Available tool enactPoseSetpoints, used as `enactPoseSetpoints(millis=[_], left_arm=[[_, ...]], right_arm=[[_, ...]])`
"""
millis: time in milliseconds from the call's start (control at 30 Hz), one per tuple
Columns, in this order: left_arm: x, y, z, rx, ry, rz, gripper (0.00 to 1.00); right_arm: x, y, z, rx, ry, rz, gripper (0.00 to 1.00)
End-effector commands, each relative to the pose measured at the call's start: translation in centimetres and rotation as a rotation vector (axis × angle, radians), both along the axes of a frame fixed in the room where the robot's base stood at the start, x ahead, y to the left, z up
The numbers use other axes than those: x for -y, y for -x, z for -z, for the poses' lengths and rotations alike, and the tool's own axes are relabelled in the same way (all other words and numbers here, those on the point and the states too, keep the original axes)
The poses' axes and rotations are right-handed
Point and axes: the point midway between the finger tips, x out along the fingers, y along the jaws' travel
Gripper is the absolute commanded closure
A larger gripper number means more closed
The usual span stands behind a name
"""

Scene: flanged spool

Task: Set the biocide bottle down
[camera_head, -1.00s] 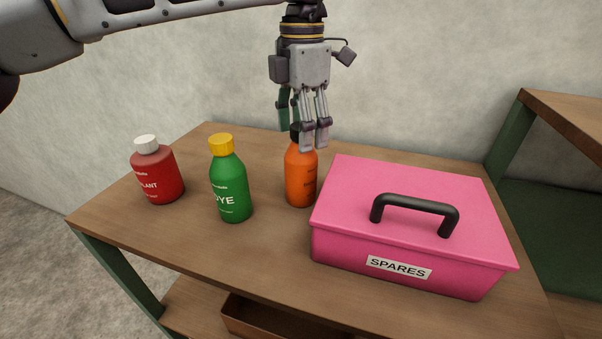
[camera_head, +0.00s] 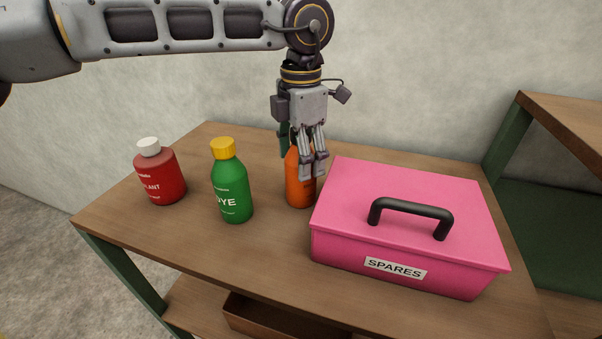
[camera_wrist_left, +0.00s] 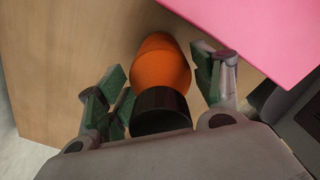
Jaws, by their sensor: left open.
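An orange bottle (camera_head: 299,194) stands upright on the wooden table, just left of the pink box. Its label is hidden or too small to read, so I cannot confirm that it is the biocide bottle. My left gripper (camera_head: 304,164) points down over its top, with fingers on both sides of it. In the left wrist view, the orange bottle (camera_wrist_left: 162,66) with its black cap (camera_wrist_left: 160,110) lies between the open fingers, with gaps showing on both sides. My right gripper is not in view.
A green dye bottle (camera_head: 232,192) with a yellow cap and a red bottle (camera_head: 162,178) with a white cap stand to the left. The pink SPARES box (camera_head: 345,230) with a black handle is close on the right. The table front (camera_head: 205,250) is clear.

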Motion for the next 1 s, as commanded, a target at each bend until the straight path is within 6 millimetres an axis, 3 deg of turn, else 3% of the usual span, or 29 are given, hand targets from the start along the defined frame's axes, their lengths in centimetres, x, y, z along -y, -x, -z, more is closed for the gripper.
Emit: enactPoseSetpoints(millis=[400,900,1000], left_arm=[[-0.01,0.0,0.05,0.0,0.0,0.0,0.34],[0.0,-0.01,-0.01,0.0,0.001,0.0,0.98],[0.01,0.0,-0.01,0.0,0.001,0.0,1.0]], right_arm=[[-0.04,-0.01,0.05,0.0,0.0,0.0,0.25],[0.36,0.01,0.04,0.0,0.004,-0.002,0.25],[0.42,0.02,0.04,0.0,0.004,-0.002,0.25]])
